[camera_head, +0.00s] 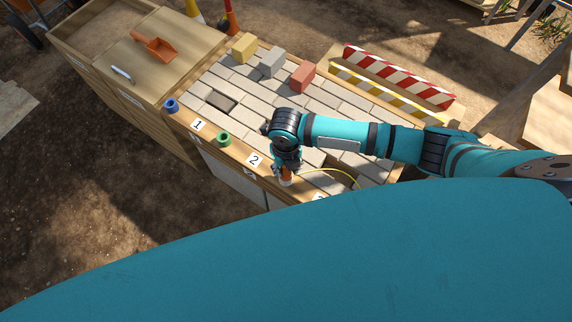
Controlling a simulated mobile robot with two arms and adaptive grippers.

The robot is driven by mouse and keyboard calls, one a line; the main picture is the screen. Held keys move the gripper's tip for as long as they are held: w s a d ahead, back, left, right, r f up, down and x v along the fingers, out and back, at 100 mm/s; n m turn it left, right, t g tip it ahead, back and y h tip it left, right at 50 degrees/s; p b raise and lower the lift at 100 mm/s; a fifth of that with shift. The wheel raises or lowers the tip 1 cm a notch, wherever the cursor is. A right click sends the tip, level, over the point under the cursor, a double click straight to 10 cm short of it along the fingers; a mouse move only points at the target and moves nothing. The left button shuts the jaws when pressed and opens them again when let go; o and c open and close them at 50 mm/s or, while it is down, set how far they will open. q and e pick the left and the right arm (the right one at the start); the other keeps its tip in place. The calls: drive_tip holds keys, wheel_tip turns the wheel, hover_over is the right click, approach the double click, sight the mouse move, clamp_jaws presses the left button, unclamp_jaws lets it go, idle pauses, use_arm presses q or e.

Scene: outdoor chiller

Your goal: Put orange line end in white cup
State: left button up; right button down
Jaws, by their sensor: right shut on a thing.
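My right gripper (286,170) reaches down at the front edge of the paved table (321,107). It is shut on the orange line end (287,173), which is mostly hidden by the fingers. A thin yellow line (335,169) curves away to the right from it. The white cup (286,182) shows as a small pale patch right below the orange end. I cannot tell whether the end is inside the cup or just above it. My left gripper is not in view.
A blue cup (171,105) and a green cup (223,139) stand along the front edge by number labels. Yellow (244,48), grey (271,62) and red (302,77) blocks lie at the back. Striped barriers (398,76) stand behind right. An orange scoop (154,46) lies on the left box.

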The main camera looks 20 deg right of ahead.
drive_tip(key=c, duration=1)
unclamp_jaws()
drive_tip(key=shift+f, duration=0.1)
drive_tip(key=shift+r, duration=0.3)
wheel_tip(320, 180, up, 12)
drive_tip(key=shift+f, duration=0.2)
drive_tip(key=shift+a, duration=0.1)
